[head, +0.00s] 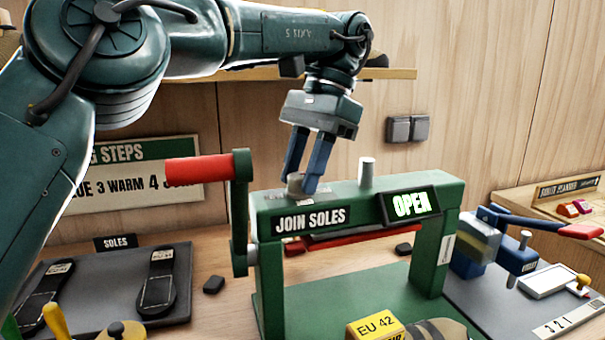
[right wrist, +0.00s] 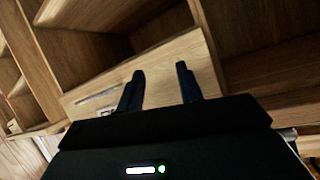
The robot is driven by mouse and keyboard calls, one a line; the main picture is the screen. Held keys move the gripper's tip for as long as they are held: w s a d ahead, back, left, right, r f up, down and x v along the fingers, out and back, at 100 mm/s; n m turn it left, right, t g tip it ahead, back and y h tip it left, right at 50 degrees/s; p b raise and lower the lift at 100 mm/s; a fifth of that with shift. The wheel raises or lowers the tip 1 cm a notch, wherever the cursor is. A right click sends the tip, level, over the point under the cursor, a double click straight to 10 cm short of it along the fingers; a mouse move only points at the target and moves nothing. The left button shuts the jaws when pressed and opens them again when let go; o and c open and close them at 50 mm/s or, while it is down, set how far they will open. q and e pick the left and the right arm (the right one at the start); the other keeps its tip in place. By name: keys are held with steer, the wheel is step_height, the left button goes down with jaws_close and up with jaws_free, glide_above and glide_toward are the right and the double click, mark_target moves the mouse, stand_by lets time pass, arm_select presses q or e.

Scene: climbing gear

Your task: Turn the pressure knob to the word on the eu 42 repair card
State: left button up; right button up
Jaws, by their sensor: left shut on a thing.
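The green press (head: 345,207), labelled "JOIN SOLES", stands on the table in the head view. My left gripper (head: 303,186) points down at the left end of its top beam, shut on a small grey knob (head: 294,180). The fingers partly cover the knob, and I cannot read the words around it. A yellow card (head: 375,326) marked "EU 42" shows at the bottom edge; its lower text is cut off. My right gripper (right wrist: 160,88) is open and empty in the right wrist view, facing wooden furniture.
The press has a red-handled crank (head: 198,170) at left, a grey post (head: 367,172) on top and a lit "OPEN" sign (head: 411,205). A dark soles tray (head: 100,290) lies left. A blue clamp (head: 510,252) stands right.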

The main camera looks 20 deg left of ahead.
arm_select(q)
steer(key=o, duration=1)
steer(key=p+v, duration=1.3)
steer(key=p, duration=0.4)
arm_select(e)
steer(key=s+d+r+g+h, duration=0.1)
steer(key=d+r+g, duration=0.1)
steer(key=r, duration=0.3)
steer(key=shift+s+d+r+n+h, duration=0.2)
steer(key=shift+d+r+n+h, duration=0.2)
steer(key=shift+d, duration=0.1)
steer(key=shift+s+f, duration=0.1)
